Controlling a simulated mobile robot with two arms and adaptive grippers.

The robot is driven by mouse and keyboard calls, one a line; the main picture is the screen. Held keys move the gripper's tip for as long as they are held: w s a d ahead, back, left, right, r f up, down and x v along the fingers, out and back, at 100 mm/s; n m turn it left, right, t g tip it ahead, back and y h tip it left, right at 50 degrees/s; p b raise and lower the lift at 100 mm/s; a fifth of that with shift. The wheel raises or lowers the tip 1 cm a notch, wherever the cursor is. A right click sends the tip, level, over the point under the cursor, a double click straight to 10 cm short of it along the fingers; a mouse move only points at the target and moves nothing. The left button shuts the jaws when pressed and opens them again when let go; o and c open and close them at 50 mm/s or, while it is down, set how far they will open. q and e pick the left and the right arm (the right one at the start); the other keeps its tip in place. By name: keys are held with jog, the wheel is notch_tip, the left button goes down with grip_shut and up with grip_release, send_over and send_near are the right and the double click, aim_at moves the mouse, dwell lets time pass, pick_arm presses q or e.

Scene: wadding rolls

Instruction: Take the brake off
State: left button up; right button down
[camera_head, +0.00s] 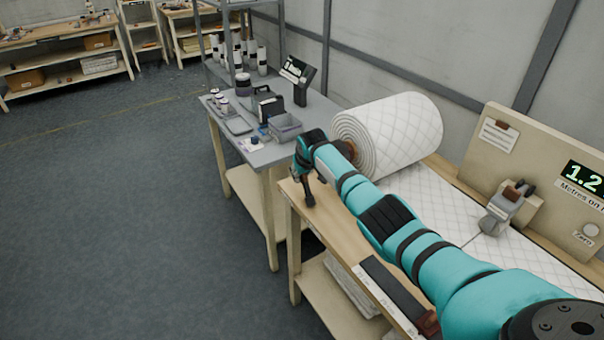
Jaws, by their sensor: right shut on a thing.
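A thick roll of white quilted wadding (392,135) lies on its side at the far end of the wooden bench, its spiral end facing left. A brown core end (346,150) shows at its middle. My right arm reaches across the bench to the roll's left end. My right gripper (306,178) points down beside the roll's end, shut on what seems to be the brake; the gripped part is mostly hidden by the gripper and wrist. My left gripper is not in view.
Wadding sheet (435,205) runs along the bench beneath a small grey device (503,208). A board (520,155) with a display reading 1.2 stands behind. A grey side table (245,150) holds trays and a screen. The floor at left is clear.

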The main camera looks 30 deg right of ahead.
jog(key=shift+d, duration=0.1)
dwell(0.3)
jog(key=c, duration=1.1)
grip_release()
jog(key=shift+w+f, duration=0.1)
jog(key=v, duration=1.2)
